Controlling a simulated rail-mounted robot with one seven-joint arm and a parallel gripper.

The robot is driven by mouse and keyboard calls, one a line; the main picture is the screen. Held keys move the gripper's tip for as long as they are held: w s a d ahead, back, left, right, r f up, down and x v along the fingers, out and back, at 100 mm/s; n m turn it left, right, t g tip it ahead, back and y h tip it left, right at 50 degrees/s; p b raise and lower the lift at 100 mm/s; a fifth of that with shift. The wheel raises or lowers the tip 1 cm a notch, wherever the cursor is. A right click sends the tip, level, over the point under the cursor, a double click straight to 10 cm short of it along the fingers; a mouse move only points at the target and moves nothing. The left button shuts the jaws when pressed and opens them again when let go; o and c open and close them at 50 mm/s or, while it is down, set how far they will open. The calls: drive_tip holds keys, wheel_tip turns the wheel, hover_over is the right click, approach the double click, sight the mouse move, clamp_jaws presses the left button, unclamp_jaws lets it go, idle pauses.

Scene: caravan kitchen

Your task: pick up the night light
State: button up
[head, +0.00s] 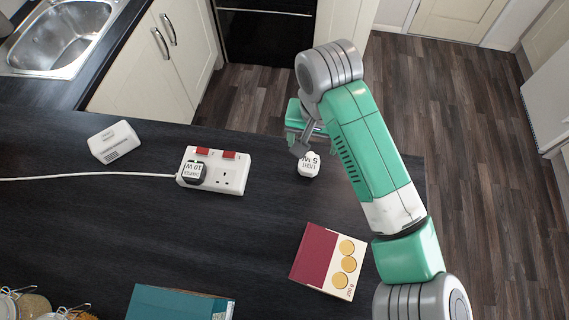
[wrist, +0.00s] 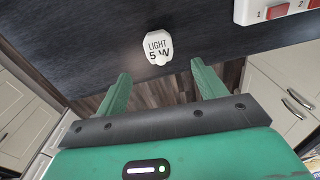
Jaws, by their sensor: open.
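The night light (head: 308,165) is a small white rounded plug-like thing marked "LIGHT 5 W". It lies on the dark worktop near its far edge in the head view. In the wrist view the night light (wrist: 157,47) is ahead of the fingertips, roughly in line with the gap between them. My gripper (wrist: 158,76) is open, with two green fingers spread apart and nothing between them. In the head view my gripper (head: 304,138) is just beyond the night light, partly hidden by my own arm. I see no contact between them.
A white power strip (head: 233,173) with a black "CHARGER 10 W" plug (head: 194,173) lies left of the night light. A white plug-like block (head: 115,142) is farther left. A red and cream box (head: 329,260) and a teal box (head: 180,302) lie nearer. Worktop between is clear.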

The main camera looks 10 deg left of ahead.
sight(309, 163)
drive_tip(key=shift+s+d+f, duration=0.25)
drive_tip(key=shift+d+f, duration=0.1)
drive_tip(key=shift+d, duration=0.1)
wheel_tip(309, 163, down, 2)
drive_tip(key=shift+f, duration=0.25)
drive_tip(key=f, duration=0.1)
drive_tip(key=f+p, duration=0.1)
drive_tip(key=f, duration=0.1)
drive_tip(key=a+f, duration=0.1)
drive_tip(key=shift+w+f, duration=0.15)
drive_tip(key=shift+w, duration=0.15)
drive_tip(key=shift+f, duration=0.5)
drive_tip(key=c, duration=1.1)
